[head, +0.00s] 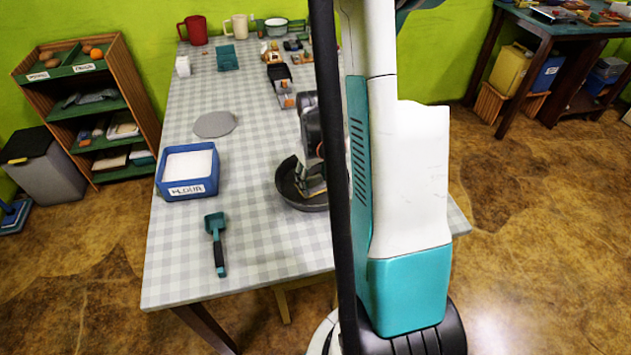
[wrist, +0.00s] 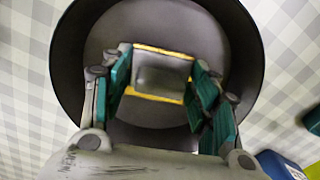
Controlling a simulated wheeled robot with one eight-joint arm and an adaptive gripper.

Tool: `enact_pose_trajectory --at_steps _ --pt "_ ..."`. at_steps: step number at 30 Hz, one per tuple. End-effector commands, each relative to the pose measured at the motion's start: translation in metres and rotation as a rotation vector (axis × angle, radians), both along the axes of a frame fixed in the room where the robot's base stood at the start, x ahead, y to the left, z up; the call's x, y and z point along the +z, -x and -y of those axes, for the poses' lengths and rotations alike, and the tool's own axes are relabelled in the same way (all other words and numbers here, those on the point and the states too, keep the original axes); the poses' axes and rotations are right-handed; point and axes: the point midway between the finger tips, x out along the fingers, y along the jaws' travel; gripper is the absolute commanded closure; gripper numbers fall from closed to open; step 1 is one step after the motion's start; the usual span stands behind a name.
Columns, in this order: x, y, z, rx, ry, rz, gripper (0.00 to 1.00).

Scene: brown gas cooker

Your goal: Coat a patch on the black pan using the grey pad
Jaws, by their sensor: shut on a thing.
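The black pan (head: 303,206) stands on the checked table, partly hidden by my arm in the head view. In the wrist view, the pan (wrist: 110,36) fills the upper middle, round and dark inside. My gripper (head: 313,180) is down over the pan and points into it. In the wrist view, the teal-padded fingers of my gripper (wrist: 160,74) are closed on the sides of the grey pad (wrist: 162,80), which has yellow edges. The pad is inside the pan's outline; I cannot tell whether it touches the bottom. No coated patch can be made out.
A blue flour box (head: 187,187) with white contents, a teal-and-black scoop (head: 217,241) and a grey disc (head: 214,124) lie left of the pan. A dark tray (head: 279,73), mugs and small items stand farther back.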

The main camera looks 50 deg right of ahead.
Motion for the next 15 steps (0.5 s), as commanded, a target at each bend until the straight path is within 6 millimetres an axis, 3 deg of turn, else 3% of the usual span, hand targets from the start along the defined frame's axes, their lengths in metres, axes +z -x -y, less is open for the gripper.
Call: enact_pose_trajectory --at_steps 15 --pt "0.001 -0.023 0.007 0.000 0.000 0.000 0.65"
